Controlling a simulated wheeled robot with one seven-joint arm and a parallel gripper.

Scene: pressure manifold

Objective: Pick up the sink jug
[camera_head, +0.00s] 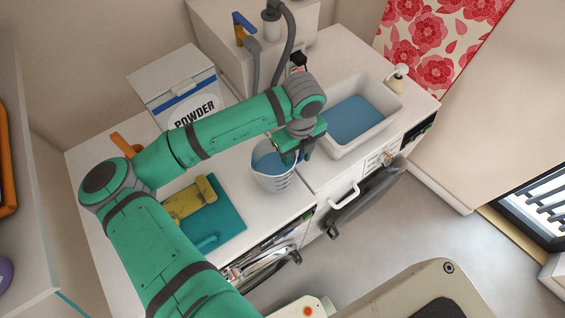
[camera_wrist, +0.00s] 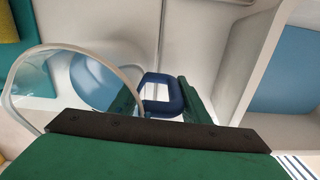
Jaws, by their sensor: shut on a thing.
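The sink jug (camera_head: 274,180) is a pale, clear-walled jug with blue inside, upright at the counter's front, left of the sink. In the wrist view its clear rim (camera_wrist: 45,47) curves at the left, with blue behind it. My gripper (camera_head: 296,152) is at the jug's right side, pointing down. In the wrist view my gripper (camera_wrist: 160,100) has its green fingers on either side of a dark blue handle (camera_wrist: 160,78) and is shut on it. I cannot tell whether the jug's base touches the counter.
A white sink (camera_head: 385,123) with blue water lies just right of the jug. A teal mat (camera_head: 226,222) with a yellow item (camera_head: 192,197) is to the left. A powder box (camera_head: 178,82) and a grey hose (camera_head: 287,45) stand behind.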

